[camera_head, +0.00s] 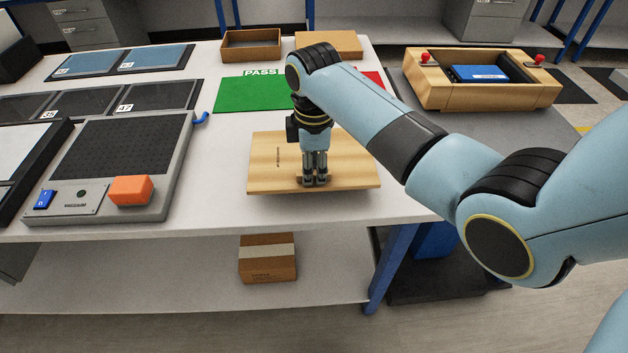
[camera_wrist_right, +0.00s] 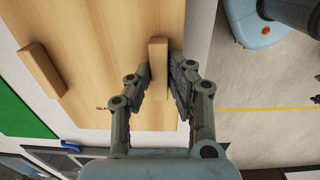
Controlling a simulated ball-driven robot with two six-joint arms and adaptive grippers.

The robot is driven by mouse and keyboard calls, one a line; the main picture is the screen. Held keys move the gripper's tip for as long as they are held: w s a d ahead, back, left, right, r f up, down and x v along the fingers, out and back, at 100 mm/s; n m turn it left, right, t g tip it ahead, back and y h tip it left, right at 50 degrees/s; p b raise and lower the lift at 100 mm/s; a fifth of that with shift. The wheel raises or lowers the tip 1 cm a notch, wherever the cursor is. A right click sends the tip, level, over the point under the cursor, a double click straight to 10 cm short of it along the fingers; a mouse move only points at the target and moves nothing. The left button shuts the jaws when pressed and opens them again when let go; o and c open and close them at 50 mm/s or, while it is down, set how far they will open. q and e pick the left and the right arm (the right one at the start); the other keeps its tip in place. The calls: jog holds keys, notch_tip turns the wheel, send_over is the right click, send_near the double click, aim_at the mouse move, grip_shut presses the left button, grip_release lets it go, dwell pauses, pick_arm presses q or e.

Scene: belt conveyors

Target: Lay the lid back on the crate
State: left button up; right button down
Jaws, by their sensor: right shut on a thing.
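The lid is a flat light wooden board (camera_head: 345,172) near the front edge of the white table. In the right wrist view the lid (camera_wrist_right: 110,60) has two raised wooden strips. My right gripper (camera_head: 314,181) points down at the lid, and its fingers are shut on the strip nearer the lid's edge (camera_wrist_right: 158,50). I cannot tell whether the lid rests on the table or is slightly raised. The open wooden crate (camera_head: 480,97) stands to the right on a grey surface, with a blue item (camera_head: 480,73) inside. My left gripper is not in view.
Two red knobs (camera_head: 425,58) (camera_head: 539,60) sit on the crate's ends. A green PASS mat (camera_head: 243,95) lies behind the lid, with wooden trays (camera_head: 251,57) further back. A grey device with an orange block (camera_head: 131,190) stands left. A cardboard box (camera_head: 268,263) sits below.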

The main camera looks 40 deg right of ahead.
notch_tip(320, 180, down, 4)
jog(key=shift+r, duration=0.2)
jog(key=shift+f, duration=0.1)
jog(key=c, duration=1.4)
grip_release()
jog(key=shift+s, duration=0.1)
jog(key=shift+c, duration=0.2)
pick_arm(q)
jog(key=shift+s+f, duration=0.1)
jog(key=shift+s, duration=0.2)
pick_arm(e)
jog(key=shift+o, duration=1.1)
